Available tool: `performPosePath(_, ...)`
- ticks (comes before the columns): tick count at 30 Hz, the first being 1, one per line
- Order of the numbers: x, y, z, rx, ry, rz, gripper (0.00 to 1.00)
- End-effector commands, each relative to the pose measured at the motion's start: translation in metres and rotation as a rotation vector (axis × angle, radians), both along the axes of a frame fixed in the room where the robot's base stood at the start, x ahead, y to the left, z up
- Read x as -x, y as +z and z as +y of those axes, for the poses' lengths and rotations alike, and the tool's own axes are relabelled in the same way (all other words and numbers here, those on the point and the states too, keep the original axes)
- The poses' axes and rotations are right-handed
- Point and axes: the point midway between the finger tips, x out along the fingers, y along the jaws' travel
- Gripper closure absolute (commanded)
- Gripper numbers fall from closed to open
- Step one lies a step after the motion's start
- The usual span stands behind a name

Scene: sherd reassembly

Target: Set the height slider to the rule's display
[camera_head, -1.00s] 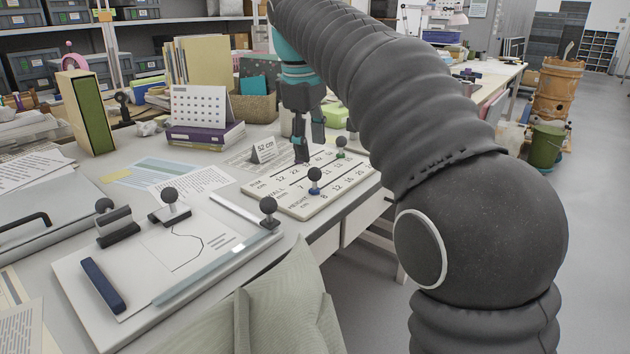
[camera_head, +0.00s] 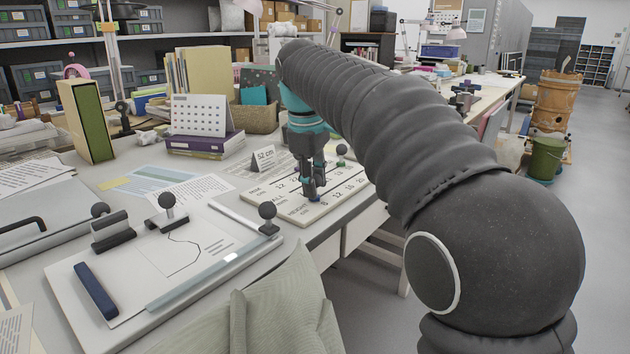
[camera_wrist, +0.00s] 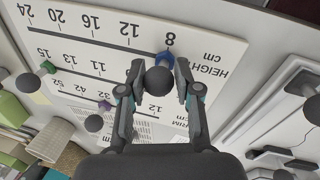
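The slider board (camera_head: 262,214) lies on the table with rows marked RIM, WALL and HEIGHT; its bare edge shows in the wrist view (camera_wrist: 232,50). The height slider has a dark ball knob (camera_wrist: 160,80) on a blue base (camera_wrist: 165,59), at the 8 mark of the HEIGHT row (8 to 24). My gripper (camera_head: 313,188) is low over this knob, its fingers (camera_wrist: 160,84) on both sides with narrow gaps. In the head view the gripper mostly hides the knob. A small display (camera_head: 264,157) reading "52 cm" stands behind the board.
A green-based slider (camera_wrist: 47,67) and a purple-based one (camera_wrist: 104,105) sit on the other rows. A tray (camera_head: 120,290) with knobbed pieces lies at front left. Books (camera_head: 205,143) and a basket (camera_head: 256,112) stand behind.

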Motion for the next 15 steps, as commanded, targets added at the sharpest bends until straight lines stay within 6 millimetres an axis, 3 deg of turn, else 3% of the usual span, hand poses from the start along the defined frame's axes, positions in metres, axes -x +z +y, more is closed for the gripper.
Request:
performPosePath(1,0.0,0.0,0.0,0.0,0.0,0.0,0.88)
performPosePath(3,0.0,0.0,0.0,0.0,0.0,0.001,1.0)
performPosePath(10,-0.002,0.001,-0.001,0.001,0.0,0.003,1.0)
performPosePath(15,-0.022,0.006,-0.017,0.002,-0.004,0.004,1.0)
